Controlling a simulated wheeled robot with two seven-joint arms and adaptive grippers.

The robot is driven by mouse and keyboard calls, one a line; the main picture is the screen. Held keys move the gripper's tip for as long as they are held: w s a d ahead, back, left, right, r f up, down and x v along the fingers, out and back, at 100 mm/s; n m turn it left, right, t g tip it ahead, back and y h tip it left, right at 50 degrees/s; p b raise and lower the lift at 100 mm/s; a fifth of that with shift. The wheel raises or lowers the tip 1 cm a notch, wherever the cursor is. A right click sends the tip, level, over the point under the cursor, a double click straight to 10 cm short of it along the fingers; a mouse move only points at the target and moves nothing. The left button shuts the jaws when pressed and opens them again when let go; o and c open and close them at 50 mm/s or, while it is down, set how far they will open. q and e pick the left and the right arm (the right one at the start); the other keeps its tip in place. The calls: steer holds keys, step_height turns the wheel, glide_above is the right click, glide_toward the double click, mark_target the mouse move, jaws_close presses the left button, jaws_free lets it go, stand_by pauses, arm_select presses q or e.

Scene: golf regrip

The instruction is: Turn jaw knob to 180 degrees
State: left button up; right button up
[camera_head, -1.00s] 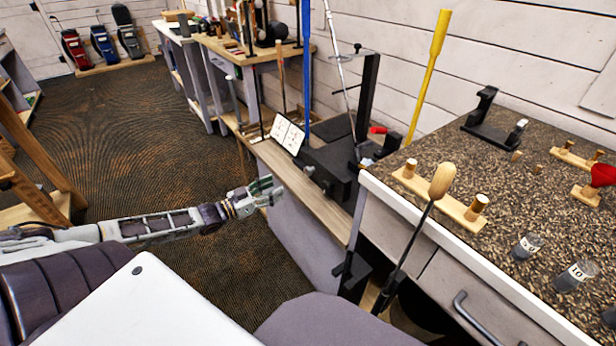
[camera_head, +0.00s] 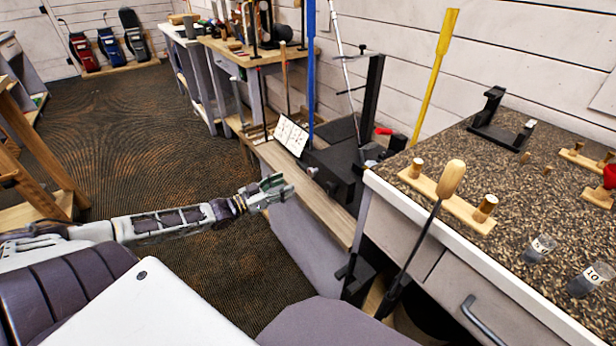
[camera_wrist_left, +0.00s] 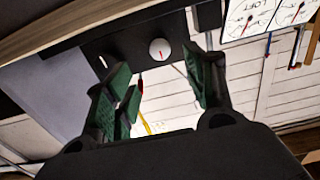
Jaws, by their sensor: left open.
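The jaw knob (camera_wrist_left: 160,49) is a small round white dial with a red mark, on the face of a dark block, in the left wrist view. In the head view the knob (camera_head: 312,171) is a small pale spot on the near side of the black vise block (camera_head: 333,166). My left gripper (camera_head: 283,187) is open and empty, to the left of the knob and apart from it. In the left wrist view its green-padded fingers (camera_wrist_left: 165,88) stand either side of a gap, with the knob beyond them. My right gripper is not in view.
A card with dials (camera_head: 291,135) stands beside the vise on the wooden bench (camera_head: 320,212). A blue pole (camera_head: 311,60) and a yellow pole (camera_head: 437,70) stand nearby. A speckled counter (camera_head: 545,225) with a wood-handled tool (camera_head: 451,180) fills the right. Floor around my left arm is clear.

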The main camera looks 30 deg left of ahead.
mark_target(310, 173)
arm_select(q)
steer(key=b+x, duration=0.2)
steer(key=x, duration=0.3)
steer(key=shift+w+d+b, duration=0.15)
steer(key=shift+w+b, duration=0.15)
steer(key=shift+b, duration=0.1)
steer(key=shift+w+d, duration=0.15)
steer(key=shift+w, duration=0.2)
steer(key=shift+w+d+b, duration=0.3)
steer(key=shift+w+b, duration=0.25)
steer(key=shift+w, duration=0.15)
steer(key=shift+w+d+b, duration=0.2)
steer(key=shift+w+b, duration=0.1)
steer(key=shift+w, duration=0.25)
steer(key=shift+w+d, duration=0.2)
steer(key=shift+w, duration=0.3)
steer(key=shift+w+d+b, duration=0.1)
steer(key=shift+w+b, duration=0.1)
steer(key=shift+b, duration=0.1)
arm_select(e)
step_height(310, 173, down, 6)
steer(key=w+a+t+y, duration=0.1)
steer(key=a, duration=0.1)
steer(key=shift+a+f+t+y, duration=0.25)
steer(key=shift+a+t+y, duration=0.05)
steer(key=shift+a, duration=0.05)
